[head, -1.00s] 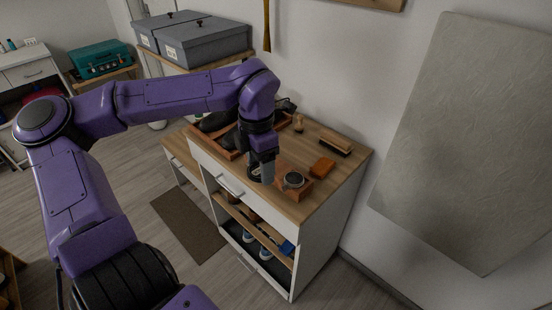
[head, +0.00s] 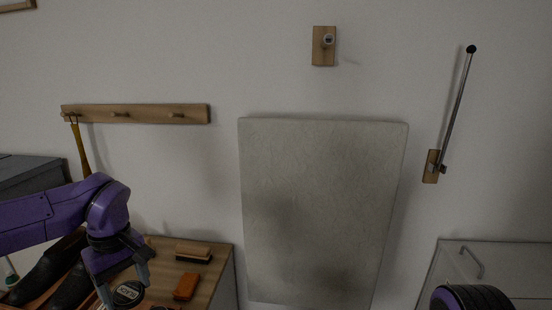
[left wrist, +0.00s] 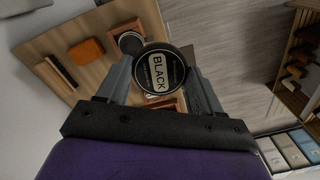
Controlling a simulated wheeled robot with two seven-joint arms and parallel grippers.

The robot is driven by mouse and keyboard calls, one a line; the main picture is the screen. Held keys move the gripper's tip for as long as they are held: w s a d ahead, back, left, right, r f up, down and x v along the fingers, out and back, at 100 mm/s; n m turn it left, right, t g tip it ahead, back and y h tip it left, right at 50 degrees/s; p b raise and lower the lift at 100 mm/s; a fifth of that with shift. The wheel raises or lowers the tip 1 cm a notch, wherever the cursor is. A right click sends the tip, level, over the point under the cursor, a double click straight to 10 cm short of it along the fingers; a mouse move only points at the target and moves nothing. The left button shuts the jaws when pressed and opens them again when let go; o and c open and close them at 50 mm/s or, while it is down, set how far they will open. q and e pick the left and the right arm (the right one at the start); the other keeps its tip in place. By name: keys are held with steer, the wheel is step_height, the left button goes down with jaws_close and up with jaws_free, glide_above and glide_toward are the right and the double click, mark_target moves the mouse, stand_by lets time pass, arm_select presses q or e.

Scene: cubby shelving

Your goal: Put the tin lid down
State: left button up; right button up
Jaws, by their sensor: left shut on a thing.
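The tin lid (head: 128,292) is a black disc with a pale "BLACK" label. My left gripper (head: 123,284) is shut on it above the wooden cabinet top (head: 205,285). In the left wrist view the lid (left wrist: 158,75) sits between the fingertips, its label facing the camera. Beyond it in that view, an open-looking round tin (left wrist: 131,43) rests by a brown wooden box (left wrist: 127,28) on the top. My right gripper is not in view.
An orange block (head: 186,287) and a brush (head: 193,252) lie on the cabinet top. Dark shoes (head: 70,287) stand at left. A grey panel (head: 320,210) hangs on the wall, with a peg rail (head: 135,114) left of it. A white cabinet (head: 495,263) is at right.

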arm_select(q)
steer(key=w+d+f+m, duration=0.2)
steer(key=d+f+m, duration=0.9)
steer(key=f, duration=0.2)
steer(key=w+a+r, duration=0.3)
steer(key=r, duration=0.4)
steer(key=s+a+r+n, duration=0.2)
steer(key=a+n, duration=0.1)
steer(key=n, duration=0.2)
steer(key=s+a+r+n, duration=0.2)
steer(key=a+n, duration=0.1)
steer(key=n, duration=0.2)
steer(key=s+a+r+n, duration=0.2)
steer(key=a+n, duration=0.1)
steer(key=n, duration=0.1)
steer(key=shift+s+n, duration=0.4)
steer(key=s+f+n, duration=0.2)
steer(key=s+n, duration=0.3)
steer(key=n, duration=1.1)
steer(key=shift+s+a+f+n+h, duration=0.2)
steer(key=shift+s+a+n+h, duration=0.1)
steer(key=shift+a, duration=0.15)
